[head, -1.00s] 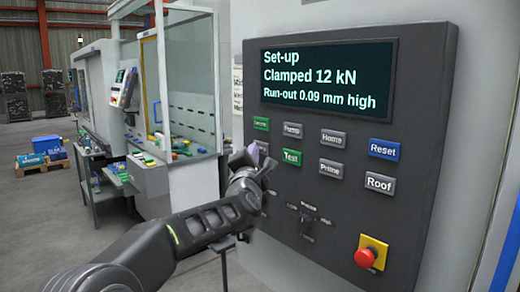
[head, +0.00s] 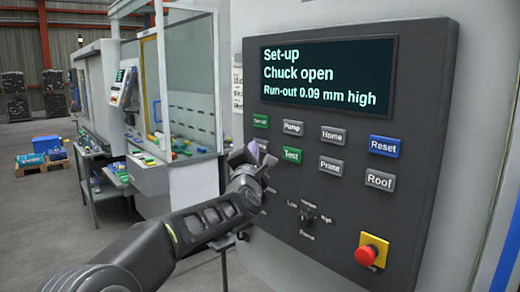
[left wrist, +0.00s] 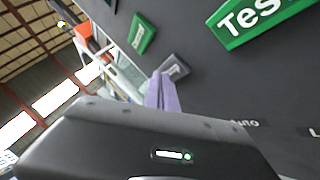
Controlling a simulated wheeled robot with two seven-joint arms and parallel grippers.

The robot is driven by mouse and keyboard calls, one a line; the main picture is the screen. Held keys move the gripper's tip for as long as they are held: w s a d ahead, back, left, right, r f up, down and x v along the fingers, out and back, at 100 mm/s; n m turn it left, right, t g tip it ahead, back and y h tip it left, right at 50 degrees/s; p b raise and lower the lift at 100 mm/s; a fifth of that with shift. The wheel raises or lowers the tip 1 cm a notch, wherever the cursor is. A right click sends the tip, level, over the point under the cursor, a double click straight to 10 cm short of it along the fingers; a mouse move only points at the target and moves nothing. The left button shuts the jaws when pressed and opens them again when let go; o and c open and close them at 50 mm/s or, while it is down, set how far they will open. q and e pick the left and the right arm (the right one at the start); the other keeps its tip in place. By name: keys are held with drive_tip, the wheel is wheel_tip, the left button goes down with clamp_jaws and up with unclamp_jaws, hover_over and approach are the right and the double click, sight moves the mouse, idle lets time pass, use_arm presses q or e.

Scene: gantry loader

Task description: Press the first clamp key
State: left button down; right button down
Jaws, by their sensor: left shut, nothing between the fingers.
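The dark control panel (head: 420,130) fills the right of the head view. Its screen (head: 328,72) reads "Set-up", "Chuck open", "Run-out 0.09 mm high". A grey key (head: 263,146) left of the green Test key (head: 292,155) is partly hidden by my left gripper (head: 252,151); its label is not readable. In the left wrist view the shut purple fingertips (left wrist: 163,91) are at this grey key (left wrist: 176,67); I cannot tell whether they touch it. The left gripper holds nothing. My right gripper is not in view.
Around it are a green key (head: 261,121), Pump (head: 292,128), Home (head: 332,136), Prime (head: 331,166), Roof (head: 380,180) and blue Reset (head: 384,148) keys. A selector knob (head: 307,214) and red emergency button (head: 370,252) sit lower. Open floor lies left.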

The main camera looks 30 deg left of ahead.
use_arm(q)
drive_tip(key=shift+s+a+b, duration=0.1)
drive_tip(key=shift+s+b, duration=0.2)
drive_tip(key=shift+s, duration=0.15)
drive_tip(key=shift+f, duration=0.1)
drive_tip(key=s+b, duration=0.1)
drive_tip(key=s+a+b, duration=0.1)
drive_tip(key=s, duration=0.1)
drive_tip(key=s+b, duration=0.1)
drive_tip(key=b, duration=0.1)
drive_tip(key=shift+s+a, duration=0.25)
drive_tip(key=shift+s, duration=0.15)
idle(0.6)
